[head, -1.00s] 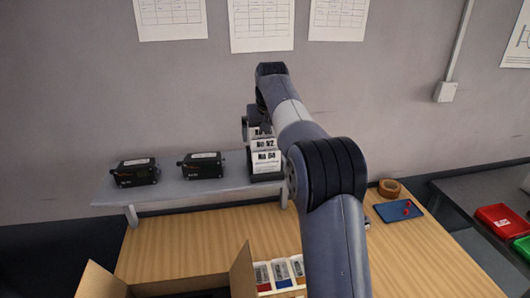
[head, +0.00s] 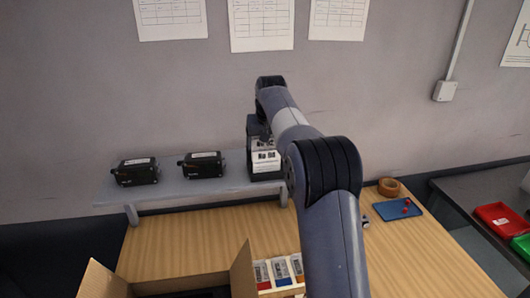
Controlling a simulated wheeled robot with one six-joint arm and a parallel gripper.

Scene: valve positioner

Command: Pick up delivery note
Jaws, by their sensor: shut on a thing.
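White printed cards, which look like the delivery notes (head: 265,157), stand in a dark holder (head: 266,176) at the right end of the grey shelf. Another card (head: 265,142) shows behind and above the front one. My gripper (head: 255,128) is at the top of the holder, at the rear card, largely hidden by my own wrist. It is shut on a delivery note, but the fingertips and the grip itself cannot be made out. I cannot tell whether the held note is clear of the holder.
Two black positioners (head: 136,172) (head: 203,166) sit on the grey shelf (head: 170,193). An open cardboard box (head: 243,272) and a tray of small parts (head: 279,272) are at the front. A blue pad (head: 391,209) and tape roll (head: 389,187) lie right. The wooden table's middle is clear.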

